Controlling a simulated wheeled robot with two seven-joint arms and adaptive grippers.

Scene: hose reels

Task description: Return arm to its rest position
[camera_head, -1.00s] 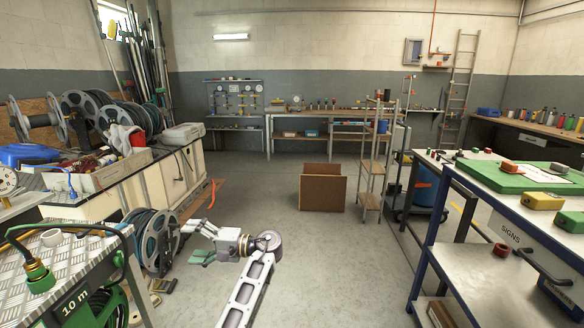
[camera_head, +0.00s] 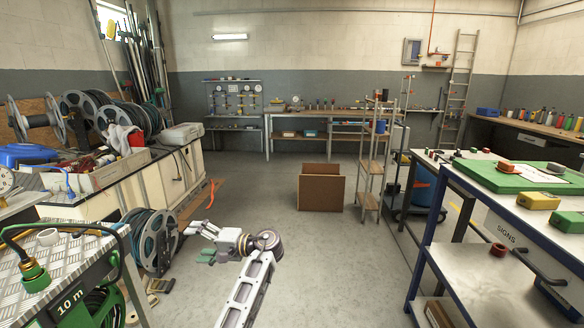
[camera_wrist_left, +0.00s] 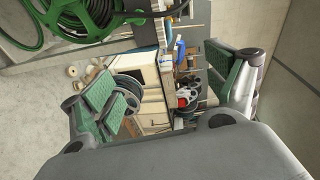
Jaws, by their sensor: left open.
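My left arm reaches up from the bottom of the head view, and its left gripper (camera_head: 200,242) points left over the floor. The gripper is open and empty. In the left wrist view, its two green-padded fingers (camera_wrist_left: 178,88) are spread wide apart with nothing between them. The gripper is to the right of the floor-standing hose reel (camera_head: 152,240) and appears apart from it. My right gripper is not in view.
A metal-topped bench (camera_head: 62,260) with a green hose connector (camera_head: 35,276) stands at left. A blue-framed table (camera_head: 480,272) with a green board (camera_head: 520,177) stands at right. A brown box (camera_head: 321,191) sits on the floor ahead. The middle floor is clear.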

